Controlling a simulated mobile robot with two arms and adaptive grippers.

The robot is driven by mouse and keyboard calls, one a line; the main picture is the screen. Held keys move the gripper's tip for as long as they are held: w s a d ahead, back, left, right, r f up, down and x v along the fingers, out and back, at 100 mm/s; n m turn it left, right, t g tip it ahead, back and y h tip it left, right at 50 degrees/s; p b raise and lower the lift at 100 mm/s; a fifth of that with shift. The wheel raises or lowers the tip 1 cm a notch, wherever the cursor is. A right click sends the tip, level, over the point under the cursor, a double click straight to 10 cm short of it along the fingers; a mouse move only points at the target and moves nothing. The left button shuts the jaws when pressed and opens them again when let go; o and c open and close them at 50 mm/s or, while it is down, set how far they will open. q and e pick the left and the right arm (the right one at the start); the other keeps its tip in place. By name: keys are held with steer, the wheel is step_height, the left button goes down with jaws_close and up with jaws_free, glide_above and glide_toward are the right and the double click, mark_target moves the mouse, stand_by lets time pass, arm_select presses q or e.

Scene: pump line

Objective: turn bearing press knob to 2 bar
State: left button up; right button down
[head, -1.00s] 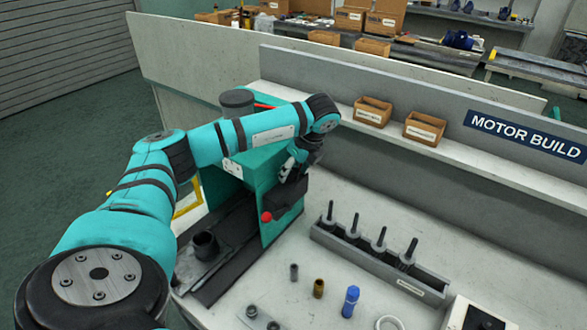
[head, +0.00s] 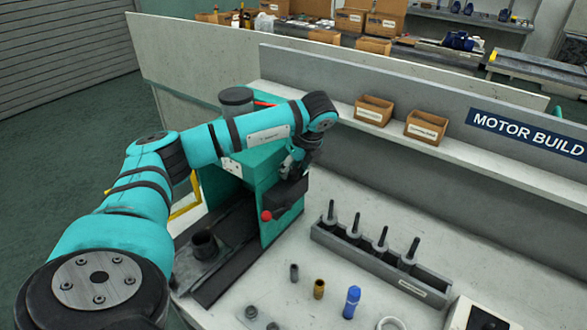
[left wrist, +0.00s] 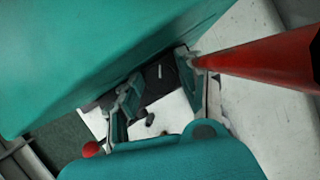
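The bearing press (head: 232,165) is the teal machine at the left of the bench, with a dark block (head: 284,196) on its right side and a red ball (head: 266,216) beside that block. My left gripper (head: 292,168) is at that side, just above the dark block. In the left wrist view its two fingers (left wrist: 158,88) are apart, with a dark surface carrying a short white mark (left wrist: 161,72) between and beyond them. I cannot tell whether the fingers touch it. The knob is not clearly seen, and no pressure scale is readable. My right gripper is out of view.
A red bar (left wrist: 255,62) runs close by the fingers in the left wrist view. A grey rack (head: 375,262) with several dark pegs stands right of the press. Two cardboard bins (head: 426,127) sit on the shelf.

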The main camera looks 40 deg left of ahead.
arm_select(q)
steer(key=shift+o, duration=1)
